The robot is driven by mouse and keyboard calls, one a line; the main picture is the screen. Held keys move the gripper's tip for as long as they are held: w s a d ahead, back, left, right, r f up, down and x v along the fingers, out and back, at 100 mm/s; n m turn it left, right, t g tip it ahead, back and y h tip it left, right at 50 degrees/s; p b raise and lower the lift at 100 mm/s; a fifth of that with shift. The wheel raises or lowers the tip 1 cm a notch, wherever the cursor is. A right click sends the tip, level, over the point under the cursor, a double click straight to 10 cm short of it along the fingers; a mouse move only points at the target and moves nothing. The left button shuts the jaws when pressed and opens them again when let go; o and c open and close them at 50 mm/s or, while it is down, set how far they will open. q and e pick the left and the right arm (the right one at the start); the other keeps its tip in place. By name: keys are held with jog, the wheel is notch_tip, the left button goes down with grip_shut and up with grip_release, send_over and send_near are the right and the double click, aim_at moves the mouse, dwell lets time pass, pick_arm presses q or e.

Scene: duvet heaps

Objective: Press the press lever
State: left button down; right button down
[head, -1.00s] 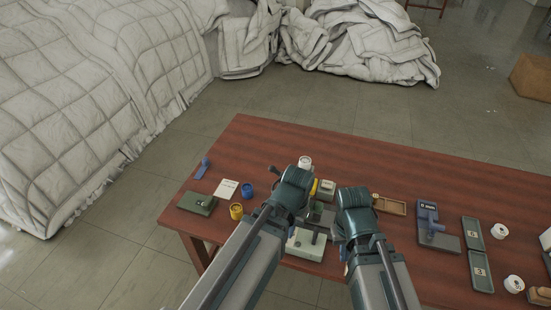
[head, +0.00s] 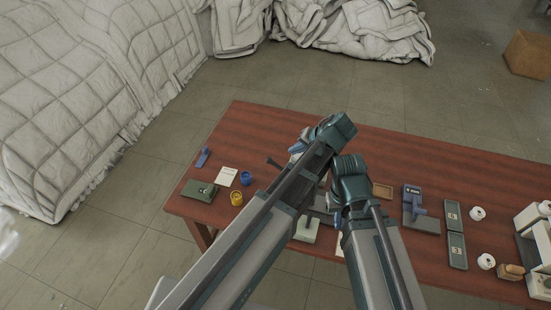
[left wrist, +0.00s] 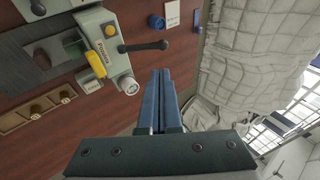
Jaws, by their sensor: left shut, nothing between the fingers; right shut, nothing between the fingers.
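The press is mostly hidden behind my left arm in the head view. Its dark lever (head: 272,162) sticks out to the left of that arm. In the left wrist view, the press (left wrist: 98,60) is a pale green-grey body with a yellow part, and its black lever (left wrist: 145,46) reaches toward my fingers. My left gripper (head: 297,148) is shut and empty, close to the lever; its blue fingers (left wrist: 158,75) show apart from the lever in the picture. My right gripper (head: 350,180) is shut and empty over the table, its fingertips mostly hidden.
The table's far strip is clear. Duvet heaps (head: 90,95) lie beyond on the floor.

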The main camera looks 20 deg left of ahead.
pick_arm(q)
jog(key=b, duration=1)
send_near(271, 161)
jog(key=x, duration=0.5)
jog(key=shift+d, duration=0.2)
jog(key=shift+b+x, duration=0.55)
jog(key=shift+x, duration=0.5)
jog(key=shift+a, duration=0.1)
